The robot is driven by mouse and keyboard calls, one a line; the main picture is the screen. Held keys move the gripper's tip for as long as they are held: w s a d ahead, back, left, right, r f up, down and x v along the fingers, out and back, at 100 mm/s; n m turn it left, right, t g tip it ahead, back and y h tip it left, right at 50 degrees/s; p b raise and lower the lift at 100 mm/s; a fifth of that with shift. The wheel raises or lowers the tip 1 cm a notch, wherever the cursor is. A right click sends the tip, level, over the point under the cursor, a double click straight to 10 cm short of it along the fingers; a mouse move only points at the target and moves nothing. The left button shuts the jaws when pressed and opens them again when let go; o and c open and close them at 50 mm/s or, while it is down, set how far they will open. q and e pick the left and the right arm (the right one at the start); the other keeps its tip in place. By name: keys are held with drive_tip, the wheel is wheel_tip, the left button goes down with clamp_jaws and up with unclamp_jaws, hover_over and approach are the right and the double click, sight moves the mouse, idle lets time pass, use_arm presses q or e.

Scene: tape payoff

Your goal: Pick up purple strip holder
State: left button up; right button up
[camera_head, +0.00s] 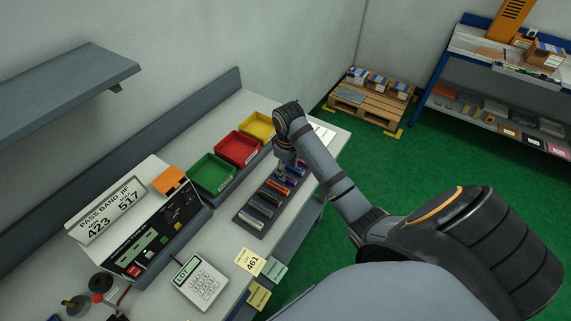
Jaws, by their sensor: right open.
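A dark rack (240,219) on the grey bench holds a row of several strip holders in different colours. The purple strip holder (290,181) appears to lie toward the far end of this row, partly hidden by my gripper. My right gripper (283,169) points down over the far part of the rack, close above the holders. It is open; its fingertips are small and partly hidden, so I cannot tell whether they touch a holder. My left gripper is not in view.
Green (211,172), red (238,148) and yellow (257,126) bins stand behind the rack. A tester box with a PASS BAND sign (111,210) stands to the left. A keypad device (201,284) and paper tags (249,261) lie nearer the front.

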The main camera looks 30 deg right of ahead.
drive_tip(key=shift+g, duration=0.3)
drive_tip(key=w+d+r, duration=0.2)
drive_tip(key=w+r, duration=0.1)
wheel_tip(320, 180, down, 6)
drive_tip(key=b, duration=0.5)
drive_tip(key=shift+w+r+b, duration=0.1)
drive_tip(key=shift+r+b, duration=0.15)
drive_tip(key=shift+b, duration=0.05)
drive_tip(key=f+b, duration=0.4)
drive_tip(key=shift+w+a+f, duration=0.2)
drive_tip(key=shift+f, duration=0.1)
drive_tip(key=shift+w+f+b, duration=0.1)
drive_tip(key=shift+f+b, duration=0.2)
drive_tip(key=shift+b, duration=0.05)
drive_tip(key=shift+r, duration=0.15)
clamp_jaws()
